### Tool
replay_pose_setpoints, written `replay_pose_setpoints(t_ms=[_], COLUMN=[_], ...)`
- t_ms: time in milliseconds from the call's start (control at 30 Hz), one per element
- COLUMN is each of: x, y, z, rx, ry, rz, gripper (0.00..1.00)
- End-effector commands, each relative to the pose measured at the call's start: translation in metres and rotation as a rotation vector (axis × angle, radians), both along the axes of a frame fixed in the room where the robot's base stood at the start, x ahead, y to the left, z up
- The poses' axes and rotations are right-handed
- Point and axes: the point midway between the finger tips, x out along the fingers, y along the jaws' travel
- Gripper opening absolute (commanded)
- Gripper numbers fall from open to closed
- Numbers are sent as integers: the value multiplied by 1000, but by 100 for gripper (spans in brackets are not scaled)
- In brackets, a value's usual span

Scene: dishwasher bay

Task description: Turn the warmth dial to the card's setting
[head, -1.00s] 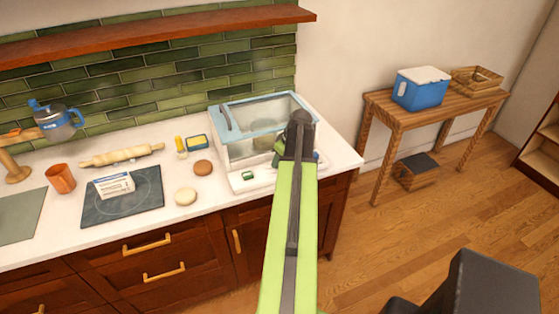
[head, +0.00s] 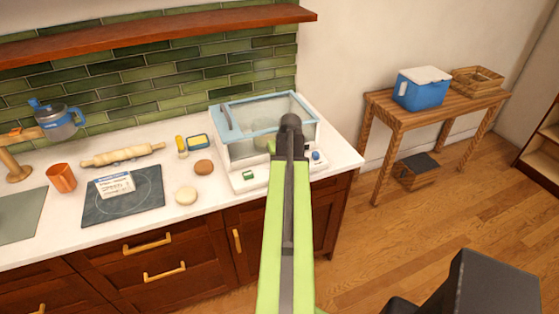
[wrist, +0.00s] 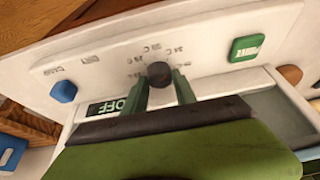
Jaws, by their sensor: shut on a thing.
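The warmth dial (wrist: 159,73) is a small dark round knob on the white front panel of the glass-lidded box (head: 225,152). Temperature marks in C are printed around it, too small to read surely. My gripper (wrist: 160,82) is shut on the dial, with one green finger on each side. In the head view my arm hides the dial and the fingers. A small display (wrist: 105,107) reads OFF. A white and blue card (head: 114,184) lies on the dark hob; its writing is too small to read.
A green button (wrist: 246,48) and a blue button (wrist: 63,91) flank the dial on the panel. Dough balls, a rolling pin (head: 122,155) and an orange cup (head: 61,177) stand on the counter to the left. A wooden table with a blue cooler (head: 422,90) is to the right.

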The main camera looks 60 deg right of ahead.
Motion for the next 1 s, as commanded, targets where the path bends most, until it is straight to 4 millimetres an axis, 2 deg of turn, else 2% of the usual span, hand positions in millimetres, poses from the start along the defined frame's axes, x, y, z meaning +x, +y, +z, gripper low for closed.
replay_pose_setpoints(t_ms=[300,333,467,800,1000], x=[0,0,0,-1,-6], y=[0,0,0,0,5], z=[0,0,0,2,22], rx=[1,1,1,1,1], ry=[2,2,1,1,1], rz=[0,0,0,0,0], gripper=[0,35,52,54,54])
